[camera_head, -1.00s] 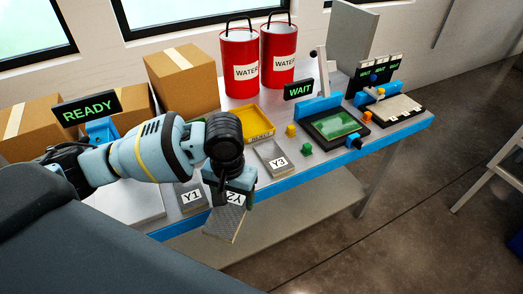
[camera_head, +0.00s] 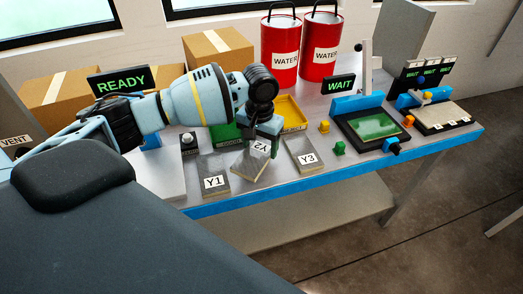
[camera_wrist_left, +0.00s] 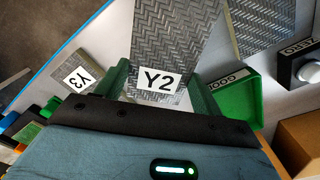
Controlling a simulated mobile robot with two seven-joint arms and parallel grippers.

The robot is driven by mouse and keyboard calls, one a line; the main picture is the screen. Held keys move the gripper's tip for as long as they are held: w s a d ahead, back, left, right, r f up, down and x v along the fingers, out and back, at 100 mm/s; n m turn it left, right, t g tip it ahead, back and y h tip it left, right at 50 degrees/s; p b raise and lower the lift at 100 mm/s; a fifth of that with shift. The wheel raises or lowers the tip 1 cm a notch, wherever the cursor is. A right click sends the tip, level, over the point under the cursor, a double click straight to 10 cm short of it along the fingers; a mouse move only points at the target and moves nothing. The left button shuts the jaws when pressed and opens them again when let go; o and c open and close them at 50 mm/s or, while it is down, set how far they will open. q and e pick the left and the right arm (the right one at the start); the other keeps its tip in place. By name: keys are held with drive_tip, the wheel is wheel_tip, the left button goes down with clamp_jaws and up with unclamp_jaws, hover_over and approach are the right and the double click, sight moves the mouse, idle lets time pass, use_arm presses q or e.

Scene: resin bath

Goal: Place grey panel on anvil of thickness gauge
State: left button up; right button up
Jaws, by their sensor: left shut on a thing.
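My left gripper (camera_head: 262,148) is shut on a grey woven-pattern panel marked Y2 (camera_head: 251,174), over the front part of the bench. The panel also fills the upper middle of the left wrist view (camera_wrist_left: 168,40), with its label end between the fingers (camera_wrist_left: 160,92). In the head view it is between panels Y1 (camera_head: 212,168) and Y3 (camera_head: 302,148); I cannot tell how far it is above the bench. A READY display (camera_head: 122,80) on a blue stand is behind my left arm, probably the thickness gauge. Its anvil is not discernible. My right gripper is out of view.
A black ZERO button box (camera_head: 189,143) and a green GOOD tray (camera_wrist_left: 242,98) are close by. A yellow tray (camera_head: 291,112) and a WAIT station with a green screen (camera_head: 372,127) lie to the right. Cartons (camera_head: 217,52) and red water drums (camera_head: 281,55) stand behind.

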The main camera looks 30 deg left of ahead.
sight(260, 146)
use_arm(q)
drive_tip(key=shift+w, duration=0.1)
drive_tip(key=shift+w+a, duration=0.1)
drive_tip(key=shift+w+a, duration=0.2)
drive_tip(key=shift+w, duration=0.1)
wheel_tip(260, 146, down, 4)
drive_tip(key=shift+r, duration=0.25)
drive_tip(key=o, duration=1.1)
drive_tip(key=shift+f, duration=0.15)
